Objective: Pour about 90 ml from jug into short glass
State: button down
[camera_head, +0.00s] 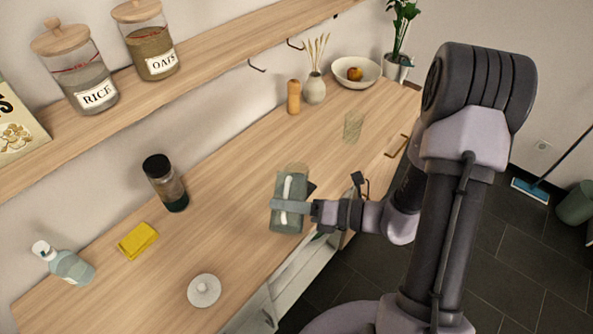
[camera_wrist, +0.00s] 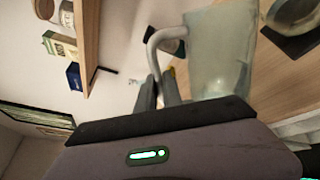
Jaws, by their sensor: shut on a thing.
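The jug (camera_head: 279,188) is grey-green and translucent with a pale handle, and looks roughly upright. It also shows in the wrist view (camera_wrist: 215,60). My gripper (camera_head: 290,206) is shut on the jug at its handle side. I cannot tell whether its base touches the counter, and its liquid level is unclear. In the wrist view a round glass rim (camera_wrist: 291,12) stands on a dark square mat (camera_wrist: 296,44), apart from the jug; this seems to be the short glass.
A greenish glass (camera_head: 353,126) stands farther back on the wooden counter (camera_head: 235,190). A dark-lidded jar (camera_head: 166,184), yellow sponge (camera_head: 137,240), bottle (camera_head: 66,264) and white round lid (camera_head: 204,291) stand to the left. A shelf (camera_head: 215,50) runs above the back.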

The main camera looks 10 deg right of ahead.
aim_at(283, 214)
dwell(0.7)
jog(key=shift+s+a+f+n+b, duration=0.15)
jog(key=shift+f+n+b, duration=0.4)
jog(key=shift+b, duration=0.6)
jog(key=b, duration=0.1)
jog(key=s+f+n+b, duration=0.1)
jog(key=b, duration=0.1)
jog(key=shift+a+f+t+b, duration=0.15)
jog(key=shift+f+t+b, duration=0.1)
jog(key=shift+t+b, duration=0.05)
jog(key=s+n+p, duration=0.1)
jog(key=p, duration=0.1)
jog(key=shift+s+a+r+n+t+p, duration=0.3)
jog(key=shift+s+a+r+n, duration=0.05)
jog(key=shift+r, duration=0.05)
notch_tip(283, 214, down, 6)
jog(key=s+a+n+y+b, duration=0.1)
jog(key=s+n+b, duration=0.1)
jog(key=n, duration=0.4)
jog(key=shift+s+t, duration=0.4)
jog(key=shift+f, duration=0.1)
